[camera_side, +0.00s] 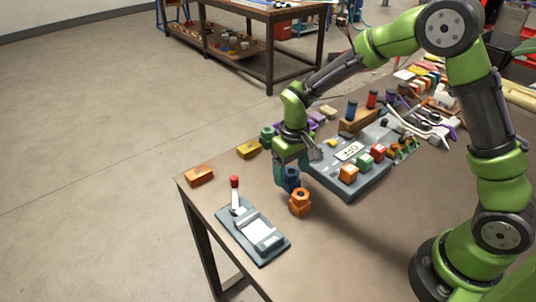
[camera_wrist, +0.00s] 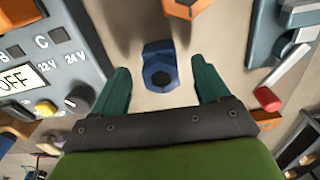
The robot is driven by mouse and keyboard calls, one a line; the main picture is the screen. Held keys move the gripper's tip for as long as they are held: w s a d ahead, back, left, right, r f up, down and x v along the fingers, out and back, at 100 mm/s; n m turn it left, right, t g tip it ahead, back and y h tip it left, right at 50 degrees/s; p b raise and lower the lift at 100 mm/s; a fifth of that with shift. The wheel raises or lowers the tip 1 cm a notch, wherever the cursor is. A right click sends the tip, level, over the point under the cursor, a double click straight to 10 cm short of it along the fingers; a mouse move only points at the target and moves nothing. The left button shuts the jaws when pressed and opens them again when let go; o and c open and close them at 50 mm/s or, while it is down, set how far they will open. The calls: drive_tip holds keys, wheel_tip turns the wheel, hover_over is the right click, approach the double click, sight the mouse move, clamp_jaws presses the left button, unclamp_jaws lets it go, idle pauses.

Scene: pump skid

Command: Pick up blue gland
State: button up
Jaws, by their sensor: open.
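The blue gland (camera_wrist: 160,68) stands on the table between my gripper's fingers in the wrist view, with its round opening facing up. In the side view the blue gland (camera_side: 291,180) is partly hidden by a finger. My gripper (camera_wrist: 163,85) is open, with one dark green finger on each side of the gland and a visible gap to each. In the side view my gripper (camera_side: 291,177) points down over the table at the gland. I cannot tell the exact height of the fingertips.
An orange gland (camera_side: 300,203) stands close beside the blue one; it also shows in the wrist view (camera_wrist: 187,8). A grey panel box (camera_side: 350,180) with coloured blocks is to the right. A grey device with a red-tipped lever (camera_side: 282,244) lies near the front edge. An orange block (camera_side: 199,175) sits left.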

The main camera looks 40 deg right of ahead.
drive_tip(key=shift+f, duration=1.6)
drive_tip(key=shift+c, duration=0.2)
drive_tip(key=c, duration=0.9)
drive_tip(key=shift+r, duration=0.15)
